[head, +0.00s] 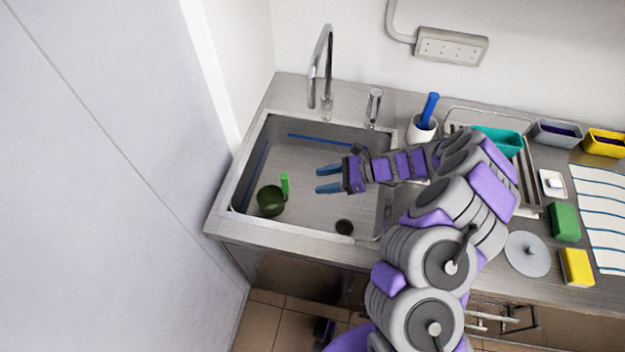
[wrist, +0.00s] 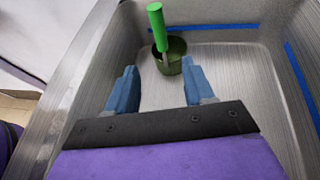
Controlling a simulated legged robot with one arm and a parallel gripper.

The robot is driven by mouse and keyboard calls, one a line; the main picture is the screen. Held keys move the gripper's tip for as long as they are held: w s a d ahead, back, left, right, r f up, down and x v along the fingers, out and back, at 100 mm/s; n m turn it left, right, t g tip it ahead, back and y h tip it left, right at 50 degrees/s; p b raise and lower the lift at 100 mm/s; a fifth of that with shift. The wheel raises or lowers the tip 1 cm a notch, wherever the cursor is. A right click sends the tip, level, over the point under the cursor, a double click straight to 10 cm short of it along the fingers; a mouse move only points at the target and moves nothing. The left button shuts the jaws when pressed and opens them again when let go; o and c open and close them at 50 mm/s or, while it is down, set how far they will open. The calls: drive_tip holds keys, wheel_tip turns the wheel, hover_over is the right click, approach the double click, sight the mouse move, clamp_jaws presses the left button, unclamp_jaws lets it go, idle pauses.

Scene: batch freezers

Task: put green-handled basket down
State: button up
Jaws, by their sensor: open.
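The green-handled basket (head: 271,201) is a dark green round vessel with a bright green handle (head: 285,184) standing up. It rests in the left part of the steel sink (head: 300,210), near its left wall. In the wrist view the basket (wrist: 170,58) stands beyond my fingertips, with its handle (wrist: 157,28) pointing up. My gripper (head: 328,179) is open and empty, with blue fingers pointing left toward the basket. It is over the sink, to the right of the basket and apart from it. My open fingers also show in the wrist view (wrist: 160,82).
A tap (head: 327,70) stands behind the sink, and a drain (head: 344,227) is in its floor. A white cup with a blue-handled tool (head: 430,108) stands right of the sink. A drying rack, tubs, sponges and a striped cloth (head: 600,215) fill the right counter.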

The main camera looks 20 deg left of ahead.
drive_tip(key=s+d+r+n+g+h, duration=0.1)
drive_tip(key=s+r+n+h, duration=0.1)
drive_tip(key=s+r+n, duration=0.6)
drive_tip(key=s+d+r+n+g+h, duration=0.15)
drive_tip(key=s+r, duration=0.25)
drive_tip(key=r, duration=0.7)
drive_tip(key=s+d+r+n+t+h, duration=0.2)
drive_tip(key=s+d+h, duration=0.2)
drive_tip(key=s+d, duration=0.5)
drive_tip(key=s+d+r+n+t+h, duration=0.2)
drive_tip(key=s+d+h, duration=0.3)
drive_tip(key=s+d, duration=0.5)
drive_tip(key=d+n, duration=0.1)
drive_tip(key=d, duration=0.4)
drive_tip(key=shift+s+d+t, duration=0.25)
drive_tip(key=shift+d+t, duration=0.1)
drive_tip(key=shift+d, duration=0.05)
drive_tip(key=shift+h, duration=0.25)
drive_tip(key=shift+c, duration=0.2)
